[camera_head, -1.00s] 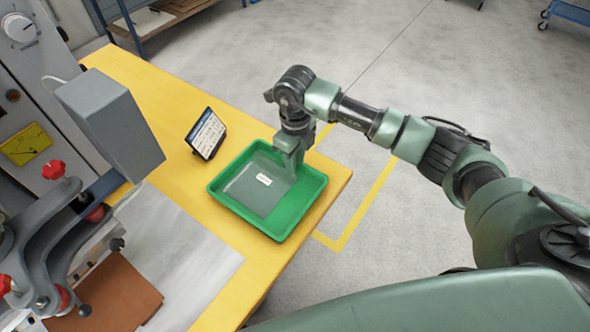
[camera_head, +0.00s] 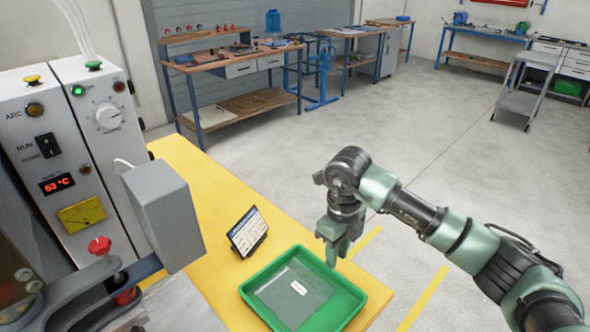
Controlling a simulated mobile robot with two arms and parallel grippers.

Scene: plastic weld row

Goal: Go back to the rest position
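My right gripper (camera_head: 335,252) points down above the far right part of the green tray (camera_head: 350,300). Its fingers show edge-on, so I cannot tell whether they are open or shut. A grey, see-through flat sheet or pouch (camera_head: 285,297) with a small white label lies in the tray, apart from the gripper. My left gripper is out of view.
The tray stands on a yellow table (camera_head: 200,200) beside a small tablet on a stand (camera_head: 247,232). A welding machine with a control panel (camera_head: 75,150) and red clamp knobs stands at the left.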

